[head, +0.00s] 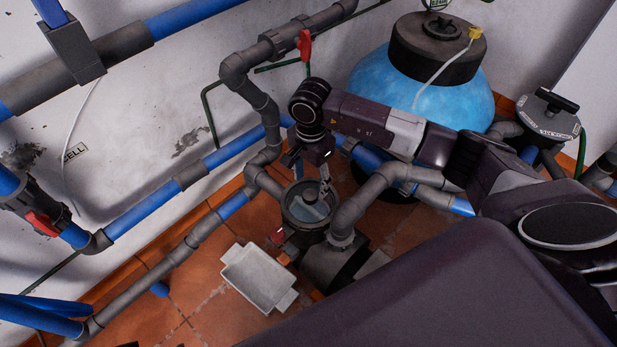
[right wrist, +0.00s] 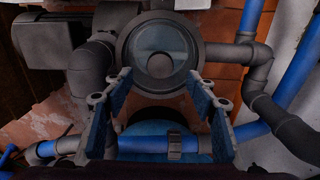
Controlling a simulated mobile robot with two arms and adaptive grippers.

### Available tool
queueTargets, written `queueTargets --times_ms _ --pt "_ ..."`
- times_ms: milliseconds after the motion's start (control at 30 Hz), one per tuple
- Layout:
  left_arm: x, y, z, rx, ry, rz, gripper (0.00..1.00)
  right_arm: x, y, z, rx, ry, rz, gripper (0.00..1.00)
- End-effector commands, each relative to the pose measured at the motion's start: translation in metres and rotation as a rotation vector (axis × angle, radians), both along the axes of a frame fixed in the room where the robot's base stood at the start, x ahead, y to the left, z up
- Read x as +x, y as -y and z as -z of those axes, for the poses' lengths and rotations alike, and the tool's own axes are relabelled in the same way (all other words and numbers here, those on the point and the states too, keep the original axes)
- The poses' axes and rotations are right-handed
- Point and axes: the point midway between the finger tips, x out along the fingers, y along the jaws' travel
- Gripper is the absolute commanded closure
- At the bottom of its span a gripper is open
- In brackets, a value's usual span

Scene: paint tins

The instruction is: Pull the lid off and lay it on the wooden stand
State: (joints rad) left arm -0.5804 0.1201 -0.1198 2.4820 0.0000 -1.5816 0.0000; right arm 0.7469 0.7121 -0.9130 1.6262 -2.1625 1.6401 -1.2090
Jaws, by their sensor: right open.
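The round see-through lid (head: 304,212) sits on top of the dark pump housing (head: 328,262). In the right wrist view the lid (right wrist: 160,50) shows as a clear disc in a dark ring, with a round dark shape at its middle. My right gripper (head: 310,182) is just above the lid, with its fingers spread. In the right wrist view the gripper (right wrist: 160,82) is open and empty, its two fingers to either side below the lid. I cannot tell whether they touch it. No wooden stand shows in either view. My left gripper is out of view.
A pale empty tray (head: 258,278) lies on the tiled floor (head: 195,290) left of the pump. Grey and blue pipes (head: 362,203) surround the pump closely. A large blue tank (head: 450,105) stands behind my right arm. A red valve handle (head: 305,45) is above.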

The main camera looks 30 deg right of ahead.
Motion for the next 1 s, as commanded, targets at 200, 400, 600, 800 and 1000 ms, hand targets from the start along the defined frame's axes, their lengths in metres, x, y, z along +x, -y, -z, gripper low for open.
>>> queueTargets --times_ms 200,400,600,800,1000 --pt "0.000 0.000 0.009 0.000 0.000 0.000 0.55 -0.001 -0.001 0.038 0.004 -0.003 0.002 0.48" --pt "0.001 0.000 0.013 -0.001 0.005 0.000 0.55 0.000 -0.001 0.060 0.005 -0.002 0.003 0.48" --pt "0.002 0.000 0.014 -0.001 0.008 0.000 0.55 0.000 -0.001 0.067 0.005 -0.001 0.003 0.48" --pt "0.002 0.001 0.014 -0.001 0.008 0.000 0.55 0.000 -0.001 0.067 0.005 -0.001 0.003 0.48" --pt "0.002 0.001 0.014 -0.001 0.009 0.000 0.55 0.000 -0.002 0.067 0.005 -0.001 0.003 0.70"
